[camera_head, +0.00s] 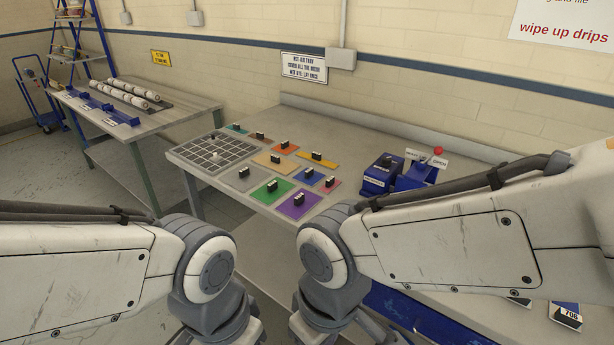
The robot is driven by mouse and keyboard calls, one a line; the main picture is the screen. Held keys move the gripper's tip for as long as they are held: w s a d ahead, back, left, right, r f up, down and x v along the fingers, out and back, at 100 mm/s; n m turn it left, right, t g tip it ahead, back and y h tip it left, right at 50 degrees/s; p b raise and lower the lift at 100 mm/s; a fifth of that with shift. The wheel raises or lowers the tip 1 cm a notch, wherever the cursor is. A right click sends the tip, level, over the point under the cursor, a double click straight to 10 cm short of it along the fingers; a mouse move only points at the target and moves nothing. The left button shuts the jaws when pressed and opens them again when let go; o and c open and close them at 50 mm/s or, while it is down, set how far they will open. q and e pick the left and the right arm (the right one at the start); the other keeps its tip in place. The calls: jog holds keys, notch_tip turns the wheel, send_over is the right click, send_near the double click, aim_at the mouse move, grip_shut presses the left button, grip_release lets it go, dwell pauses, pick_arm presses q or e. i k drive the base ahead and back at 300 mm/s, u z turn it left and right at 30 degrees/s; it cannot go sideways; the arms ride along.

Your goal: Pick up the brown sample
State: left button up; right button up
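Several flat coloured samples, each with a small dark block on top, lie on the grey table. A small rust-brown sample (254,135) lies in the back row, between a teal one (231,127) and an orange one (288,151). A larger tan sample (266,160) lies in front of it; which one is called brown is not fully clear. My two arms come in from the left and right at the front. Both grippers are below the picture edge, apart from the samples as far as I can see.
A gridded tray (207,163) lies left of the samples. Grey (240,182), green, yellow, blue, red and purple (293,209) samples lie close around. A blue device with a red knob (438,150) stands at right. Another table (180,104) with white rollers is behind left.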

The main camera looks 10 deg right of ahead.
aim_at(260, 137)
jog(key=u, duration=0.55)
jog(key=k, duration=0.65)
jog(key=u, duration=0.7)
jog(key=i, duration=2.95)
jog(key=z, duration=1.45)
jog(key=i, duration=0.95)
jog(key=z, duration=1.2)
jog(key=i, duration=0.3)
jog(key=z, duration=0.1)
